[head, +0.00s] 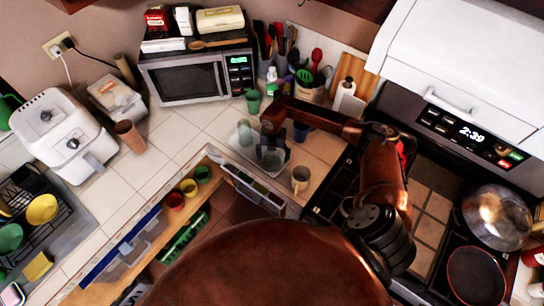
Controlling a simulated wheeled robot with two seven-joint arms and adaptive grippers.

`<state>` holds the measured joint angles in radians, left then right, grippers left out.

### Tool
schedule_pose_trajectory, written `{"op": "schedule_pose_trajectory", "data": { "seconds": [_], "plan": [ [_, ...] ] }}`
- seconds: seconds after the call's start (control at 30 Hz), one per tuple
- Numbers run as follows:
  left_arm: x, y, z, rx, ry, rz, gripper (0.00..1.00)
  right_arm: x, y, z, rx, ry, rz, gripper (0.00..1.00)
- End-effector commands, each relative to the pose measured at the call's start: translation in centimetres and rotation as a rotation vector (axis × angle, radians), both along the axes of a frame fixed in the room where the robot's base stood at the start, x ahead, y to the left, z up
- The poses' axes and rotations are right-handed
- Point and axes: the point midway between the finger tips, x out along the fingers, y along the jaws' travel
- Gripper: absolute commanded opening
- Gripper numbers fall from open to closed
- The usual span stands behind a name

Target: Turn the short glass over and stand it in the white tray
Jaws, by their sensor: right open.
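My right gripper (271,155) points down over the tiled counter in front of the microwave. Its fingers are apart. A clear glass-like shape (270,162) shows faintly at and between the fingertips; I cannot tell whether they touch it. Another clear glass (245,132) stands just left of the gripper. Which of these is the short glass, and which way up each stands, is too small to tell. I cannot make out the white tray for certain. My left gripper is out of view.
A beige mug (300,179) stands right of the gripper, near the stove. A green cup (253,101) and utensil holders stand behind it, beside the microwave (187,77). An open drawer (250,190) lies below the counter edge. Tiles left of the glasses are clear.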

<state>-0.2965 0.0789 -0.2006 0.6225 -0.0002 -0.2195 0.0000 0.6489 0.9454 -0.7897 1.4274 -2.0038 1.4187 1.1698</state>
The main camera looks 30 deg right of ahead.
Motion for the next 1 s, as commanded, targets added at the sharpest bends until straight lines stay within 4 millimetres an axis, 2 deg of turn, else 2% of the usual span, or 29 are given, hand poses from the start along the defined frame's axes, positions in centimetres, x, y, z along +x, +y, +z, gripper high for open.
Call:
{"op": "schedule_pose_trajectory", "data": {
  "seconds": [0.1, 0.3, 1.0],
  "plan": [
    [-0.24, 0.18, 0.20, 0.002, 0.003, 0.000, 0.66, -0.01, -0.01, -0.98, 0.000, 0.000, 0.000, 0.71],
    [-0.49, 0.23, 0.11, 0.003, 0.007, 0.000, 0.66, -0.01, -0.04, -1.06, -0.001, -0.001, 0.001, 0.69],
    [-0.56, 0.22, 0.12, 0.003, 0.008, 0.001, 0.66, 0.00, -0.06, -1.01, -0.001, -0.001, 0.000, 0.21]
  ]
}}
